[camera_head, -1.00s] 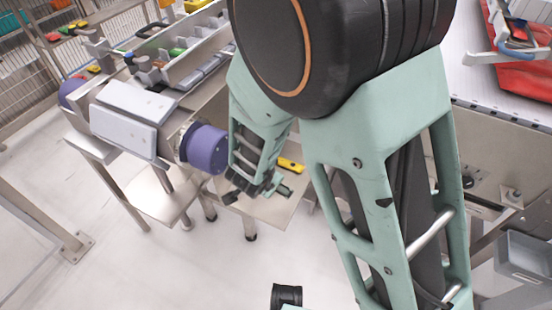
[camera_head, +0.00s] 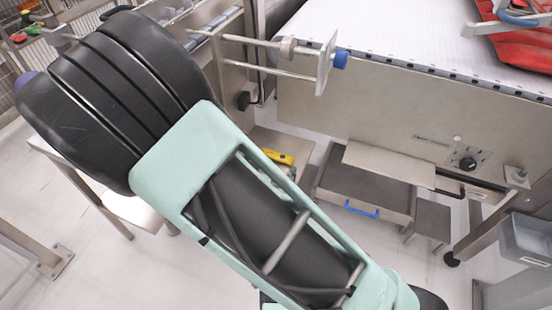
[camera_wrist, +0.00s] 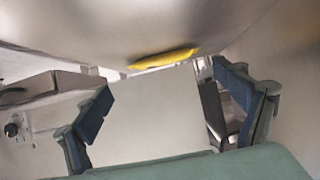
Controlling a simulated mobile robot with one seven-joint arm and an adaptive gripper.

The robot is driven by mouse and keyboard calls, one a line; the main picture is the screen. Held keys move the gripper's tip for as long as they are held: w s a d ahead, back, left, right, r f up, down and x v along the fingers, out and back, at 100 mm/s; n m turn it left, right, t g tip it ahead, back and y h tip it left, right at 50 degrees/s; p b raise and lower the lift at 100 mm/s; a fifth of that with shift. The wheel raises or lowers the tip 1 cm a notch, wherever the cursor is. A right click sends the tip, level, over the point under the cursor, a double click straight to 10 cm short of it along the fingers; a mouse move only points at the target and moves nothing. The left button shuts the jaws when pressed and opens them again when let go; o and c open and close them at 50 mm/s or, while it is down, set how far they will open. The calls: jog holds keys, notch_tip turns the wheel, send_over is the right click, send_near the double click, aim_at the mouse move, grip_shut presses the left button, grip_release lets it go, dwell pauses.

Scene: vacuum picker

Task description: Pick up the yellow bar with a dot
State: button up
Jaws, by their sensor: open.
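The yellow bar (camera_head: 278,157) lies on a low tan shelf (camera_head: 292,139) in the head view, just above the edge of my arm. It also shows in the wrist view (camera_wrist: 163,59) as a bright strip on a grey metal surface, beyond the fingertips. The bar appears ahead of the gap, apart from both fingers. In the head view my gripper is hidden behind my arm.
A conveyor with a white belt (camera_head: 410,45) and a metal side panel stands at upper right. A drawer unit with a blue handle (camera_head: 362,210) stands right of the bar. Grey bins are at far right.

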aim_at(277, 155)
jog(key=b+x, duration=0.1)
jog(key=x, duration=0.2)
jog(key=b+x, duration=0.1)
jog(key=x, duration=0.1)
jog(key=shift+w+a+f+b, duration=0.1)
jog(key=shift+w+a+b, duration=0.1)
jog(key=shift+w+b, duration=0.1)
jog(key=shift+s, duration=0.1)
jog(key=c, duration=1.2)
jog(key=shift+o, duration=0.2)
jog(key=shift+r, duration=0.2)
